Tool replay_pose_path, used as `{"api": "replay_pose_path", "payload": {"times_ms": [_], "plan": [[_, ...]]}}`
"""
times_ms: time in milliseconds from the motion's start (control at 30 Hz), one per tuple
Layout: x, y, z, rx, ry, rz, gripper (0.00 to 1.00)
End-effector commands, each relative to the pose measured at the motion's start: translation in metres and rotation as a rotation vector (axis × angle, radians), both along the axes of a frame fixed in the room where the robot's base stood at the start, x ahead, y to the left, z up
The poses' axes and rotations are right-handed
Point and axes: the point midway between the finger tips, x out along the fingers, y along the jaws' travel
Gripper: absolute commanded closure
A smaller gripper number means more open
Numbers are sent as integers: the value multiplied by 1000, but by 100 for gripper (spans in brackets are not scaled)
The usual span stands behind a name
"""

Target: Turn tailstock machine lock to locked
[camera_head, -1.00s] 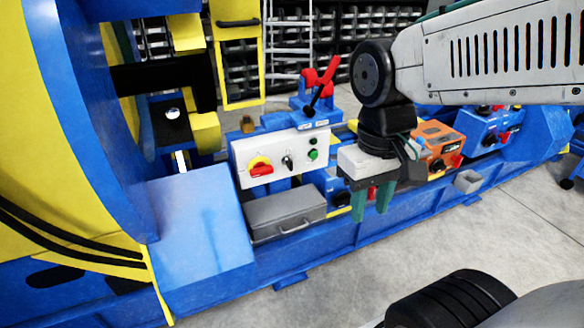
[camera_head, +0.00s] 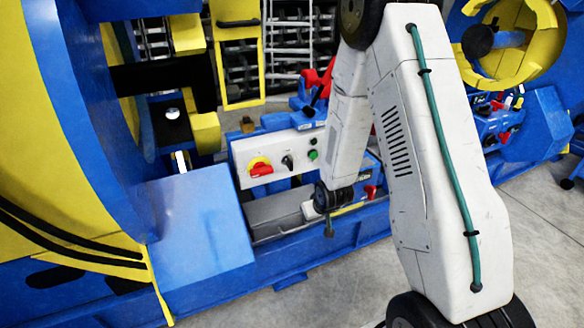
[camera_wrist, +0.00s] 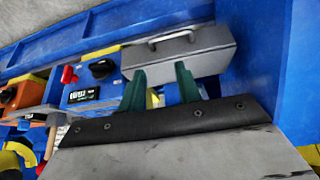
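Labels are too small to read, so I cannot tell which part is the machine lock. My gripper (camera_wrist: 161,90) is open and empty in the wrist view, its green fingers apart in front of a grey box.
The grey box (camera_wrist: 190,52) with a handle sits near my fingers. Beside it is a blue unit (camera_wrist: 90,88) with a black knob (camera_wrist: 103,68) and red knob (camera_wrist: 68,74). An orange unit (camera_wrist: 30,90) is further left. Grey floor (camera_head: 270,310) is open in front.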

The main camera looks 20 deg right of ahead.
Motion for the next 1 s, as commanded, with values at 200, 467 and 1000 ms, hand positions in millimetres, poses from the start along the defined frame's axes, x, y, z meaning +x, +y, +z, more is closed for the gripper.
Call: {"api": "replay_pose_path", "payload": {"times_ms": [200,467,1000], "plan": [[47,-2,-37,6,-378,19,66],[94,0,33,0,-897,45,66],[143,1,72,-5,-1086,51,66]]}}
